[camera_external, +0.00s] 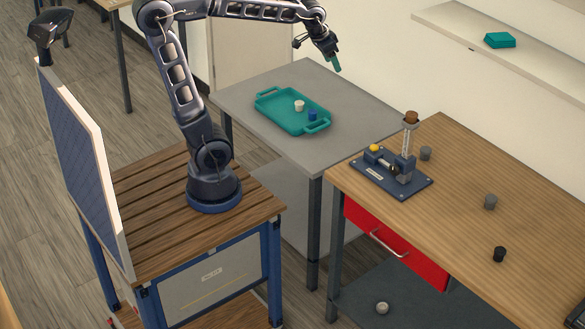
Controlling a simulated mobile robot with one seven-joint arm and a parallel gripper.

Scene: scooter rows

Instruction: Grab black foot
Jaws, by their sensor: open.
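A small black foot (499,254) stands on the wooden worktop (455,215) at the right, towards its front edge. It looks like a short dark cylinder, and nothing touches it. My gripper (337,64) is open, with teal fingertips pointing down.
A blue press-like fixture (405,185) with an upright post and a yellow knob (374,148) occupies the left end. A teal tray (268,110) holds white and blue pieces.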

